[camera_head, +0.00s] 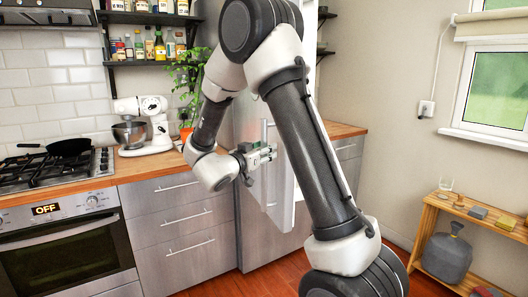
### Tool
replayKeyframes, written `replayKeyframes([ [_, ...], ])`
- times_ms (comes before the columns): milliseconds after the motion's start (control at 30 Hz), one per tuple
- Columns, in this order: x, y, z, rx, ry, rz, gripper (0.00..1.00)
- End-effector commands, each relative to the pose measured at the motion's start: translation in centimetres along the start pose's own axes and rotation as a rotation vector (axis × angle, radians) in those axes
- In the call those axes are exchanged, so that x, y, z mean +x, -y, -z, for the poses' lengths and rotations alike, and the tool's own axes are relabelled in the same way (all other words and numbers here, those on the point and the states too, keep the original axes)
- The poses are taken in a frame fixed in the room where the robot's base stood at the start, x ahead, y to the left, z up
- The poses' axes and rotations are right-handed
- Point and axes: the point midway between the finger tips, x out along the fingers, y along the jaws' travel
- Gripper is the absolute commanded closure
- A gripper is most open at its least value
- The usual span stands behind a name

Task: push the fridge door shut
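The fridge (252,230) stands in the gap in the counter at centre, with a steel-grey front. Its door (281,190) looks ajar: a pale edge stands out toward me, partly hidden behind my arm. My gripper (268,156) is at the door, at about mid-height of the visible part, close to a pale upright bar that may be the handle. I cannot tell whether the gripper touches the door. The fingers are small and partly overlapped, so their opening is unclear. My arm hides much of the fridge and the door's right side.
Counter drawers (180,225) and an oven (65,250) stand left of the fridge. A stand mixer (150,125) and a plant (188,75) are on the counter. A low wooden shelf (470,212) with a dark jug (447,255) stands at right. Some red-brown floor (225,286) is bare in front.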

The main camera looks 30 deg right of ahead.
Motion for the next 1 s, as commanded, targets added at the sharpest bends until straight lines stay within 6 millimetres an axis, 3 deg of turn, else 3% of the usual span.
replayKeyframes([
  [67, 0.0, 0.0, 0.0, 0.000, 0.000, 0.000, 0.61],
  [200, 0.0, 0.0, 0.0, 0.000, 0.000, 0.000, 0.87],
  [300, 0.0, 0.0, 0.0, 0.000, 0.000, 0.000, 1.00],
  [667, 0.5, -0.5, 0.0, -0.002, 0.000, 0.013, 1.00],
  [1000, 4.6, -3.9, 0.0, -0.002, 0.000, 0.100, 1.00],
])
